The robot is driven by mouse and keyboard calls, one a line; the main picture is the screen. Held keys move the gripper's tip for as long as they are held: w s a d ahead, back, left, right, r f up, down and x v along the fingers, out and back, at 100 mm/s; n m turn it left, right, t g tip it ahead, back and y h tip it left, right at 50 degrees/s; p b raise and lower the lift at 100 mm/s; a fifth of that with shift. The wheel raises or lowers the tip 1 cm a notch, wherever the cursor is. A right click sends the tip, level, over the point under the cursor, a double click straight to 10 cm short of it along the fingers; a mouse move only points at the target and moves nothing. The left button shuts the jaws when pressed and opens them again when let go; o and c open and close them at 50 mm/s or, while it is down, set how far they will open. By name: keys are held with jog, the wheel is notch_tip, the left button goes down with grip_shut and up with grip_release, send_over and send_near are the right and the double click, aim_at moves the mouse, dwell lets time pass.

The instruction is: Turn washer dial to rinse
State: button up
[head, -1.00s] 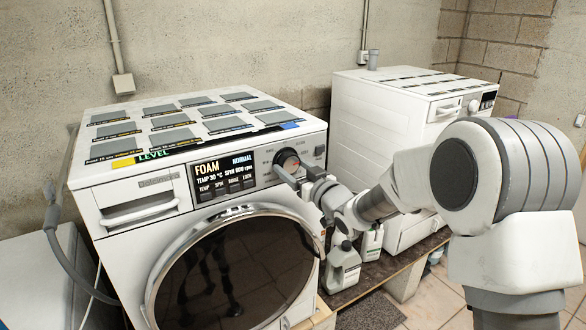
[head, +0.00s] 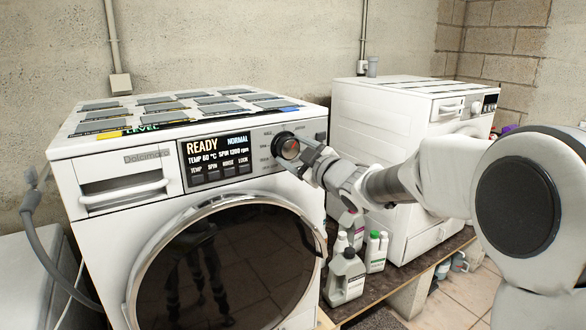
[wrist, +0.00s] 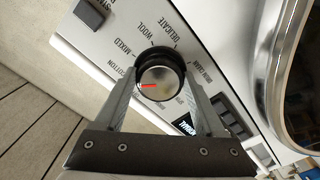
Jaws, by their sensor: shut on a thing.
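The white washer (head: 150,215) stands at the left in the head view. Its round dial (head: 287,147), dark with a silver rim, is right of the lit display (head: 220,158), which reads READY, NORMAL, TEMP 60, SPIN 1200. My gripper (head: 303,158) is at the dial, shut on it. In the wrist view the fingers lie on either side of the dial (wrist: 160,82). WOOL and DELICATE are readable above. Lower labels are small or partly hidden by a finger; I cannot make out RINSE on the ring.
A second white machine (head: 385,150) stands behind to the right. Bottles (head: 345,277) stand on the low shelf between the machines, under my forearm. Flat cards (head: 200,103) cover the washer's top. The round door (head: 230,270) below the dial is closed.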

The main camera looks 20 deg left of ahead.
jog(key=n+b, duration=0.4)
jog(key=shift+f+n, duration=0.15)
jog(key=shift+n, duration=0.15)
jog(key=n+b, duration=0.3)
jog(key=shift+n, duration=0.4)
jog(key=n+b, duration=0.3)
jog(key=n, duration=0.1)
jog(key=shift+r, duration=0.25)
jog(key=shift+r+n+b, duration=0.15)
jog(key=shift+n+b, duration=0.75)
jog(key=shift+n, duration=0.6)
jog(key=o, duration=1.3)
jog(key=shift+o, duration=0.2)
jog(key=shift+d, duration=0.1)
